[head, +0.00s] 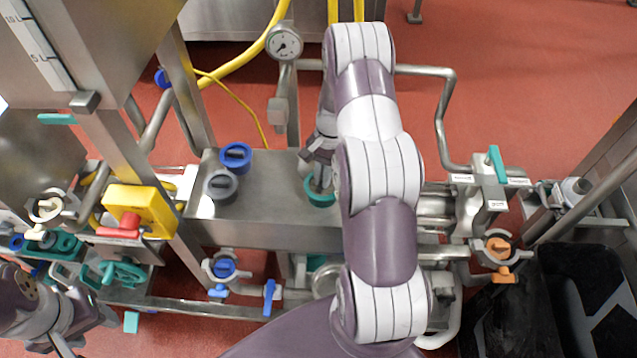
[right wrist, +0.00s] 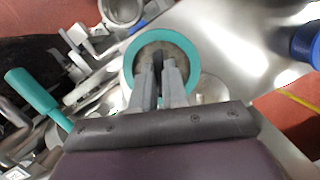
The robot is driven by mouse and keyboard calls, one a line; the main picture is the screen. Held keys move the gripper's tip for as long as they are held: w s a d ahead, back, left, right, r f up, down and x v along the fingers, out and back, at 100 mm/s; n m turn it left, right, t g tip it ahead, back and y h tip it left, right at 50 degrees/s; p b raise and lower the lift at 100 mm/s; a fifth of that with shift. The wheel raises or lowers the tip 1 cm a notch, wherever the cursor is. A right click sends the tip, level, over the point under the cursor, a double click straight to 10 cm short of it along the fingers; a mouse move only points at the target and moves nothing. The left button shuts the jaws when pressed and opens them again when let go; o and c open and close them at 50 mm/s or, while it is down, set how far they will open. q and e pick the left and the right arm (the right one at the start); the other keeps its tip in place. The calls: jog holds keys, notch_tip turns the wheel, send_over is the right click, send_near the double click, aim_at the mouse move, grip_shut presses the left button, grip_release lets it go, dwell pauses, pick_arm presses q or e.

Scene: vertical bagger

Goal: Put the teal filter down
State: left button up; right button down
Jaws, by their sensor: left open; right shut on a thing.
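The teal filter (head: 320,201) is a round piece with a teal rim and a grey middle. In the head view it is at the right part of the steel box top (head: 275,212), partly behind my right arm. My right gripper (head: 321,178) is shut on its middle from above. In the right wrist view the teal rim (right wrist: 160,33) surrounds the fingertips (right wrist: 160,70). I cannot tell whether the filter touches the steel. My left gripper (head: 80,335) is open, low at the left, away from the filter.
A blue-capped piece (head: 236,157) and a grey one (head: 220,186) stand on the left part of the box top. A yellow box with a red knob (head: 130,222) is further left. Pipes and valves surround the box, with a teal-handled valve (head: 497,164) at right.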

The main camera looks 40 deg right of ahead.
aim_at(319, 186)
jog(key=f, duration=0.3)
jog(key=f+p, duration=0.1)
jog(key=shift+w+a+f, duration=0.2)
jog(key=shift+w+a, duration=0.15)
jog(key=shift+w, duration=0.05)
jog(key=shift+f, duration=0.25)
jog(key=c, duration=1.2)
grip_release()
